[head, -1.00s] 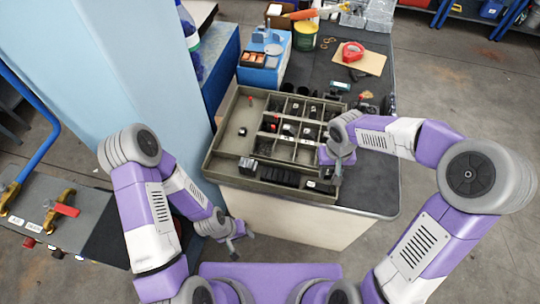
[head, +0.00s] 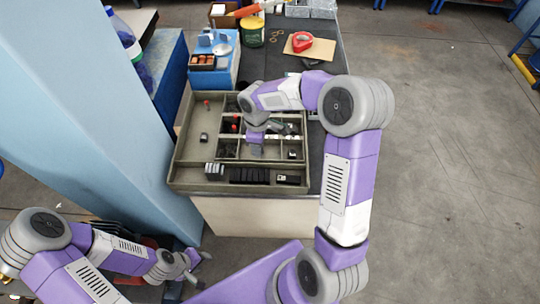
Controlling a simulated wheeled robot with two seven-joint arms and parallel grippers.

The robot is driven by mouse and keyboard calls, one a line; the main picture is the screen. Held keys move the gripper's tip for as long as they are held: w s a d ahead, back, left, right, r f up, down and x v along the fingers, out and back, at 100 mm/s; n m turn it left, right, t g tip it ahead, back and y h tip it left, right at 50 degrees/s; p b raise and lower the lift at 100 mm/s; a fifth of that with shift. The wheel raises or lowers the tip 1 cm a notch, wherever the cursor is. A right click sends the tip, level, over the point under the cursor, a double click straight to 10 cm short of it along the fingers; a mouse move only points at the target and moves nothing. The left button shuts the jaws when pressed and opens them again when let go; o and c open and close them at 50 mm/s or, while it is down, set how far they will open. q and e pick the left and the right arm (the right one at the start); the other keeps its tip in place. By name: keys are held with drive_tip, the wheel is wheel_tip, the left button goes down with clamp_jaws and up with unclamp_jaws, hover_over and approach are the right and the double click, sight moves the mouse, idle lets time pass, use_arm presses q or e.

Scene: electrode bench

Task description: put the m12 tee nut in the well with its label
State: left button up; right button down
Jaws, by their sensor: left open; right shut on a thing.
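A grey-green sorting tray (head: 184,172) with several wells stands on the bench. My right gripper (head: 255,150) is over the divided middle of the tray, pointing down. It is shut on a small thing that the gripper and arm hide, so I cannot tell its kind. The m12 tee nut and its label are too small or hidden to pick out. A small dark piece (head: 204,137) lies in the large left well. My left gripper (head: 200,269) is open and empty, low at the front, away from the tray.
Dark blocks (head: 249,175) and a small light-marked piece (head: 290,179) lie in the front row of the tray. A pale blue pillar (head: 90,110) stands at the left.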

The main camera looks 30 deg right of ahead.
sight(271, 155)
drive_tip(key=w+d+f+n+b, duration=0.2)
drive_tip(key=w+d+f+n, duration=0.2)
drive_tip(key=d+n, duration=0.45)
drive_tip(key=f, duration=0.3)
drive_tip(key=a+f+n+b, duration=0.1)
drive_tip(key=f, duration=0.2)
drive_tip(key=f+n, duration=0.1)
drive_tip(key=f, duration=0.2)
drive_tip(key=shift+a+f+b, duration=0.2)
drive_tip(key=shift+a+b, duration=0.15)
drive_tip(key=shift+s, duration=0.1)
drive_tip(key=shift+f, duration=0.2)
drive_tip(key=c, duration=1)
unclamp_jaws()
drive_tip(key=shift+r, duration=0.15)
wheel_tip(271, 155, up, 12)
drive_tip(key=shift+r+p, duration=0.1)
drive_tip(key=shift+p, duration=1)
